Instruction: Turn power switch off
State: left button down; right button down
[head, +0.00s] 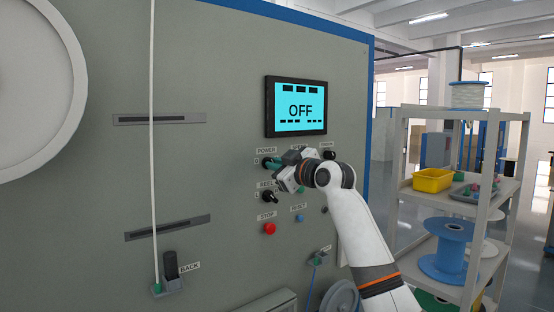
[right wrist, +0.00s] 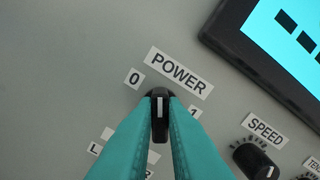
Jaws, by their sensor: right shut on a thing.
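The black power switch knob (right wrist: 159,104) sits under the POWER label (right wrist: 180,73), with a 0 label (right wrist: 133,78) on one side and a partly covered 1 label (right wrist: 194,111) on the other. Its white line stands straight up in the right wrist view, between the two labels. My right gripper (head: 275,163) is at the power switch on the machine panel; its teal fingers (right wrist: 159,125) are shut on the knob from both sides. The screen (head: 298,107) above reads OFF. My left gripper is not in view.
Close by are the speed knob (right wrist: 255,160), a black knob (head: 269,196) below, a red stop button (head: 269,229) and a blue reset button (head: 300,218). A shelf rack (head: 397,150) with a yellow bin (head: 433,180) and blue spool (head: 446,250) stands to the right.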

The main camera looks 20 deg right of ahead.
jog(key=shift+f+n+p, duration=0.1)
jog(key=shift+n+p, duration=0.5)
jog(key=shift+n, duration=0.6)
jog(key=c, duration=1.5)
grip_release()
jog(key=b+v, duration=0.3)
jog(key=v, duration=0.9)
